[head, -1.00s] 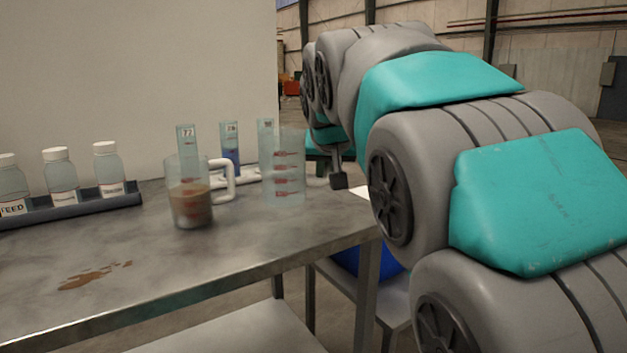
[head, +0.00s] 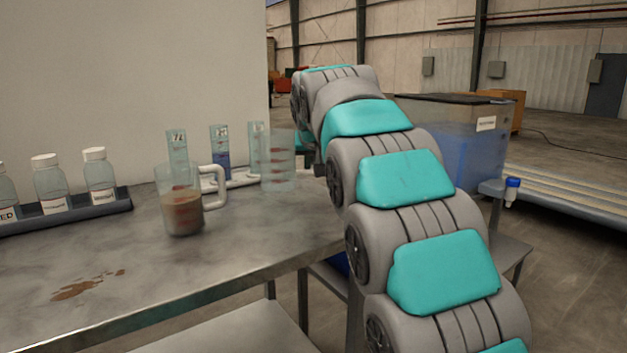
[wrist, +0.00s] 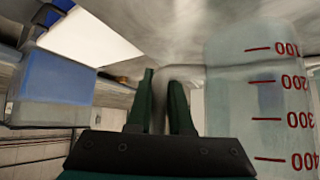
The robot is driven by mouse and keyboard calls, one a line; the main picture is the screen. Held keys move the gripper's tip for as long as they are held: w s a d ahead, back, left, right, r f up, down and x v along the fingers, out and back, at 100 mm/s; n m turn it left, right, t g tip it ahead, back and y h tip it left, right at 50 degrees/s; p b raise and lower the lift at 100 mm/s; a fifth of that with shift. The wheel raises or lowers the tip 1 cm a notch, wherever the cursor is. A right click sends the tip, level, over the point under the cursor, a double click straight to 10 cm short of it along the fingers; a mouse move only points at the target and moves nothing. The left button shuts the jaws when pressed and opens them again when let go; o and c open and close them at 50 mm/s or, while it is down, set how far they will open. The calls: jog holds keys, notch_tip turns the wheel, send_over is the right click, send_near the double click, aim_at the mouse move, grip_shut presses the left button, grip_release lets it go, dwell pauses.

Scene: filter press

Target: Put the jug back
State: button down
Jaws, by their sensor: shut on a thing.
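A clear jug (head: 277,165) with red graduation marks is at the right end of the steel bench (head: 150,270). In the wrist view the jug (wrist: 262,110) fills the right side, its red numbers running from 100 to 400. My gripper (wrist: 162,85) is shut on its handle, with the two green fingers on either side of it. In the head view my arm largely hides the gripper. I cannot tell whether the jug touches the bench. A second clear jug (head: 183,213), with a handle and brown liquid, stands upright to the left on the bench.
Behind the jugs stand several narrow cylinders (head: 220,152), one with blue liquid. White-capped bottles (head: 101,178) sit in a dark rack (head: 85,206) at left. A brown spill (head: 85,287) lies near the front. A blue-filled tank (head: 470,150) stands beyond my arm.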

aim_at(290, 160)
jog(key=shift+f, duration=1.65)
jog(key=shift+f, duration=0.1)
jog(key=c, duration=0.8)
grip_release()
jog(key=shift+s+r, duration=0.1)
jog(key=shift+r, duration=0.1)
jog(key=b+v, duration=0.1)
jog(key=v, duration=1)
jog(key=shift+s+r, duration=0.25)
jog(key=shift+s, duration=0.15)
